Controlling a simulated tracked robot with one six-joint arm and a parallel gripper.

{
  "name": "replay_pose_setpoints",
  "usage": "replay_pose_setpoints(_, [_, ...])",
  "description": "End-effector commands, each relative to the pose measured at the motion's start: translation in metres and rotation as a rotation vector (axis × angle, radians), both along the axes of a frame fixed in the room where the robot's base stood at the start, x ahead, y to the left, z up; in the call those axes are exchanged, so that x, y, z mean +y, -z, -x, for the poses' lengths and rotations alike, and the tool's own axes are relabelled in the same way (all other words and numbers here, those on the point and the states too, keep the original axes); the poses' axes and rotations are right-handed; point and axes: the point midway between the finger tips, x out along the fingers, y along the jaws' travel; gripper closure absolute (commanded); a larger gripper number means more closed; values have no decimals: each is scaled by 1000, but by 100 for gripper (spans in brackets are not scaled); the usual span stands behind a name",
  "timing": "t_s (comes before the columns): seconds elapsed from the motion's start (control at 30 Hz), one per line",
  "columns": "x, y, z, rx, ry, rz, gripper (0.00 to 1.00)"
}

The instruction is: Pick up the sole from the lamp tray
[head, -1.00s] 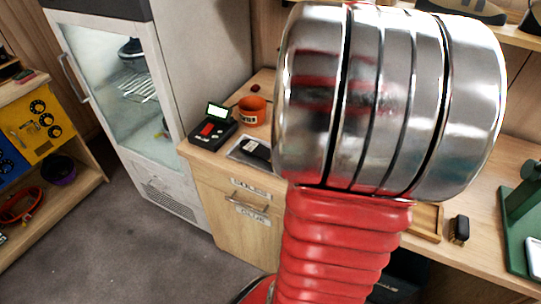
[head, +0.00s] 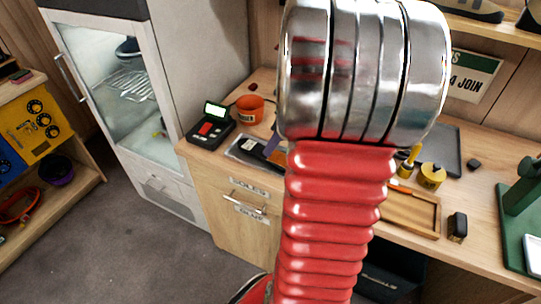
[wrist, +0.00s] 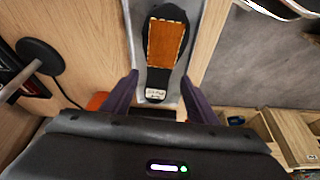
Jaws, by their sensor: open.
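The sole (wrist: 165,45) is black with an orange stitched patch and a small white label at its near end. It lies flat in the grey metal tray (wrist: 136,22) in the wrist view. In the head view the tray (head: 236,150) sits on the wooden bench, and my arm hides its right part. My gripper (wrist: 160,92) is open, its two purple fingers apart on either side of the sole's labelled end. Nothing is between them in a grip. In the head view only a purple finger shows beside my arm.
A black device with a lit green screen (head: 212,124) and an orange cup (head: 249,109) stand close behind the tray. A wooden tray (head: 410,212), yellow containers (head: 431,176) and a green stand (head: 520,205) are to the right. A glass-fronted cabinet (head: 125,90) stands left.

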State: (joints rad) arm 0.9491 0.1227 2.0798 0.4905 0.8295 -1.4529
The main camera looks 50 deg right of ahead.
Motion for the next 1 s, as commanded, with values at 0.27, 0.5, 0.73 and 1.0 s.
replay_pose_setpoints(0.27, [1, 24, -5, 3, 1, -3, 46])
replay_pose_setpoints(0.5, [2, 48, -15, 0, 1, -1, 46])
replay_pose_setpoints(0.73, [2, 50, -15, 0, 0, 0, 46])
replay_pose_setpoints(1.0, [2, 50, -15, 0, 0, 0, 46])
